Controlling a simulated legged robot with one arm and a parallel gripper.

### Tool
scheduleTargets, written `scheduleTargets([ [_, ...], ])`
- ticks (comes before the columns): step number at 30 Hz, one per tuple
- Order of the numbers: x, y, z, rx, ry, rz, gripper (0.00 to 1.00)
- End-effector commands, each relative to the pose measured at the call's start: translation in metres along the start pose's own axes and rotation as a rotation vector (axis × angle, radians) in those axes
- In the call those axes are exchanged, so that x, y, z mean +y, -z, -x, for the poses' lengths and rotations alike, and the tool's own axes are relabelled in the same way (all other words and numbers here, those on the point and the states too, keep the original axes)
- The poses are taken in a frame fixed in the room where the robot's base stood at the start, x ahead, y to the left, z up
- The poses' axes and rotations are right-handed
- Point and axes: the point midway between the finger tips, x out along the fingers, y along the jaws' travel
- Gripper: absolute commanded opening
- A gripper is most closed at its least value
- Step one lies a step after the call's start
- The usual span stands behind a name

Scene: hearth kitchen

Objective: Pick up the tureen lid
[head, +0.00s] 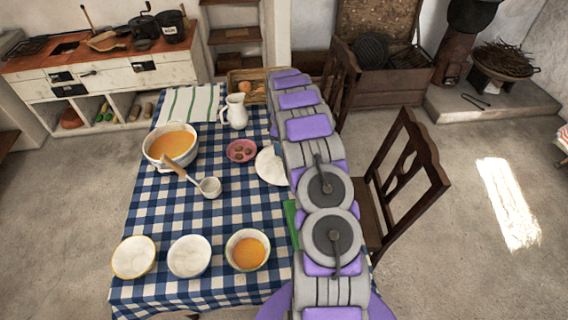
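The white tureen lid (270,168) lies on the blue checked tablecloth, right of the middle of the table. My grey and purple arm covers its right side. The white tureen (151,157) stands open to the left, with orange soup in it. A ladle (210,187) with a wooden handle lies beside the tureen, its handle near the tureen's rim. I cannot make out my gripper's fingers, and nothing visible is holding the lid.
Three bowls stand at the table's near edge: two empty (134,257) (189,256) and one with soup (247,251). A white jug (235,112), a pink dish (241,151) and a striped cloth (188,103) lie farther back. Wooden chairs (408,185) stand along the right side.

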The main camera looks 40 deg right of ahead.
Motion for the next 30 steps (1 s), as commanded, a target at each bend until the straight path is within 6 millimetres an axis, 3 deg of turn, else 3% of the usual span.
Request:
scheduleTargets([
  [5,0.007,-0.004,-0.014,0.005,0.005,0.0,0.69],
  [11,0.021,-0.01,-0.044,0.012,0.012,-0.001,0.69],
  [15,0.018,-0.008,-0.061,0.009,0.013,0.001,0.69],
  [23,0.01,-0.002,-0.06,0.0,0.004,0.0,0.69],
  [30,0.016,-0.006,-0.062,0.007,0.009,0.001,0.47],
])
